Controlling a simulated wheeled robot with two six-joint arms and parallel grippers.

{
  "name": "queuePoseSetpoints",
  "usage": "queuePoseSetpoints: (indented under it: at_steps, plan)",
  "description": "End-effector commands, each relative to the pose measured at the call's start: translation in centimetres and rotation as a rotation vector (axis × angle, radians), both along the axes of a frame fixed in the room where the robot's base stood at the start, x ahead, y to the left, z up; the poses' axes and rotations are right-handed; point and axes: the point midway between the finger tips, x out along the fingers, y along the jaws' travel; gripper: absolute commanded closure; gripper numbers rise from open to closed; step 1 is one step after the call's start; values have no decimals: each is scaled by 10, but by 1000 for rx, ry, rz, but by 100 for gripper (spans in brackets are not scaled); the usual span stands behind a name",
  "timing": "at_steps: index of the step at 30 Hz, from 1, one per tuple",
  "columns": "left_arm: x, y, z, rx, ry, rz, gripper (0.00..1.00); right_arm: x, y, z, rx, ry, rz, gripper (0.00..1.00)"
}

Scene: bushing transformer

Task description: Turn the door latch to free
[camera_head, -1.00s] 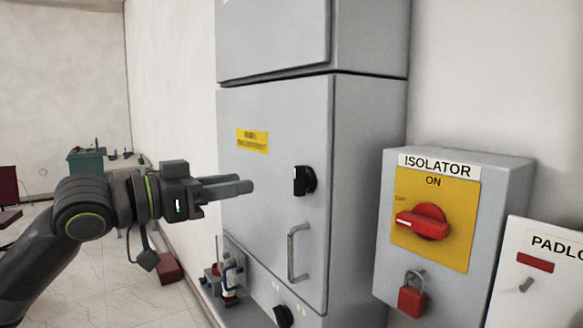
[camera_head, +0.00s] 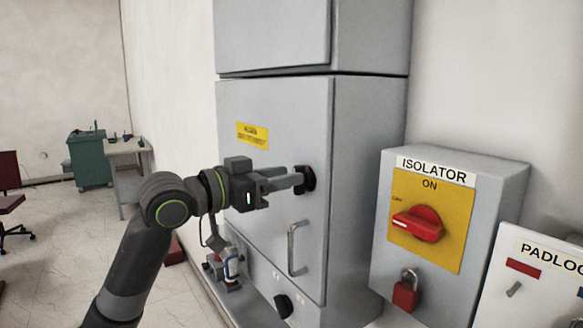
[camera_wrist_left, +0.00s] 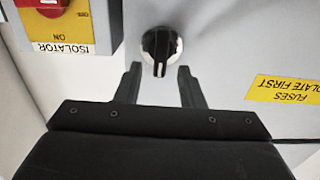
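The door latch (camera_head: 308,180) is a black rotary knob on the grey cabinet door (camera_head: 290,110). In the left wrist view, which is upside down, the latch (camera_wrist_left: 161,45) is a round black knob with a raised grip bar and white line running up and down. My left gripper (camera_head: 300,178) is at the latch in the head view, its fingers pointing at it and partly covering it. In the left wrist view the left gripper (camera_wrist_left: 159,69) has its fingers apart, the tips on either side of the bar's near end. I cannot tell whether they touch it. My right gripper is out of view.
A door handle (camera_head: 297,248) is below the latch. The isolator box (camera_head: 385,170) stands to the right, its red switch (camera_head: 418,224) marked ON, with a red padlock (camera_head: 406,292) below. A yellow label (camera_head: 252,134) is on the door. Open floor lies left.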

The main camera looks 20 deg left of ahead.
Motion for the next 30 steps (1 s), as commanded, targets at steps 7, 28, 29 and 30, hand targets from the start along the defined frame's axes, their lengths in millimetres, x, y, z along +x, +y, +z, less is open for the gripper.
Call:
queuePoseSetpoints:
  at_steps: [7,28,29,30]
  plan:
    - [16,-12,1,-2,0,-1,65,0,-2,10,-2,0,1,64]
    - [20,-15,0,0,0,0,97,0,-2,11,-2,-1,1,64]
    - [20,-15,0,1,-1,0,97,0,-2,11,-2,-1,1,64]
    - [19,-15,0,2,-2,0,97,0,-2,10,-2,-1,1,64]
